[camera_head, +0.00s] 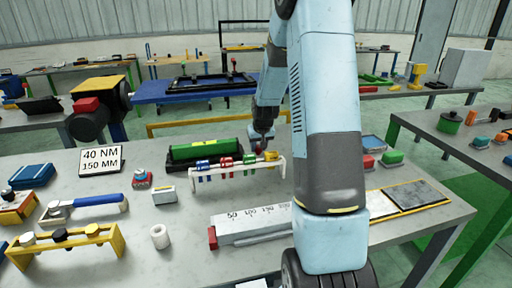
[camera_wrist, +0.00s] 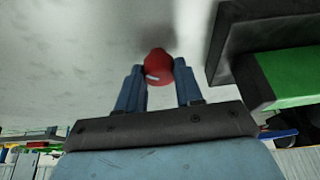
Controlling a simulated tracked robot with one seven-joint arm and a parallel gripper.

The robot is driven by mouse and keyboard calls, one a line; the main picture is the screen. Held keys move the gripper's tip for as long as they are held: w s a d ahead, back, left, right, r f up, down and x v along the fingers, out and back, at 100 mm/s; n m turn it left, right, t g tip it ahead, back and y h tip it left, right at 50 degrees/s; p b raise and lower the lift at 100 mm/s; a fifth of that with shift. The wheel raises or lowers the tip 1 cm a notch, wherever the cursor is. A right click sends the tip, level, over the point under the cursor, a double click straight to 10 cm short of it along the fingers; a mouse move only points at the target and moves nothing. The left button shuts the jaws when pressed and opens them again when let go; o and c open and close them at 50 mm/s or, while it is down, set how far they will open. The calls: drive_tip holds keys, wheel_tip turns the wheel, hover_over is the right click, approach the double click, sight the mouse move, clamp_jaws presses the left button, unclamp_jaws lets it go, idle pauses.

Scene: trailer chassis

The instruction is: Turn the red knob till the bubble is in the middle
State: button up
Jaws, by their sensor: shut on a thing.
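The red knob (camera_wrist: 158,66) sits between the two blue fingertips of my gripper (camera_wrist: 159,78) in the wrist view. The fingers are shut on it, and a pale mark shows on its side. In the head view the red knob (camera_head: 259,150) is a small red spot under my gripper (camera_head: 262,143), partly hidden by it. A black-framed green level (camera_head: 207,145) lies just left of my gripper. The level's frame and green face (camera_wrist: 290,72) also show at the right in the wrist view. I cannot make out the bubble in either view.
A white rack (camera_head: 235,171) with several coloured pieces stands in front of the level. A grey length gauge (camera_head: 250,224) lies nearer the front. A sign (camera_head: 101,160) reads "40 NM 150 MM". A yellow rack (camera_head: 65,245) stands front left.

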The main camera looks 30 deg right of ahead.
drive_tip(key=shift+a+m+g+h, duration=0.2)
drive_tip(key=shift+m+h, duration=0.2)
drive_tip(key=shift+m, duration=0.75)
drive_tip(key=shift+a+m+g+h, duration=0.15)
drive_tip(key=shift+m+h, duration=0.25)
drive_tip(key=shift+m, duration=0.75)
drive_tip(key=shift+d, duration=0.1)
drive_tip(key=o, duration=1)
drive_tip(key=shift+d, duration=0.1)
drive_tip(key=v, duration=1.3)
drive_tip(key=shift+r, duration=0.3)
drive_tip(key=shift+s+a, duration=0.1)
drive_tip(key=shift+a, duration=0.1)
